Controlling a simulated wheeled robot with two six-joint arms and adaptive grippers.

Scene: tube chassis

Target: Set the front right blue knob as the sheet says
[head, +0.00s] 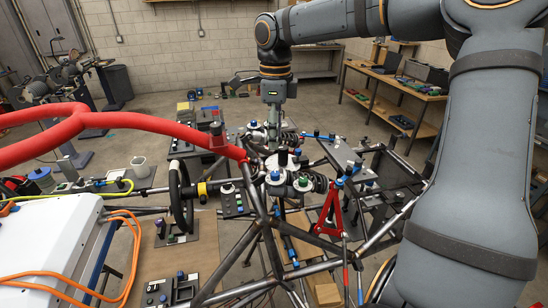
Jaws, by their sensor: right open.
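My right gripper (273,138) points down over the middle of the tube chassis (254,222), near the dark shock absorbers. It is open, and its fingertips are small and partly lost among the dark parts. Several small blue knobs show around it. One blue knob (275,176) is below the gripper at the left end of a shock absorber (302,184). Another blue knob (251,124) is just left of the gripper. I cannot tell which is the front right one, nor read any knob's setting. I cannot make out the sheet. My left gripper is not in view.
A red chassis tube (110,121) crosses the left side. A steering wheel (181,194) stands left of centre. A white box (45,240) with orange cables is at lower left. A workbench (400,92) stands behind.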

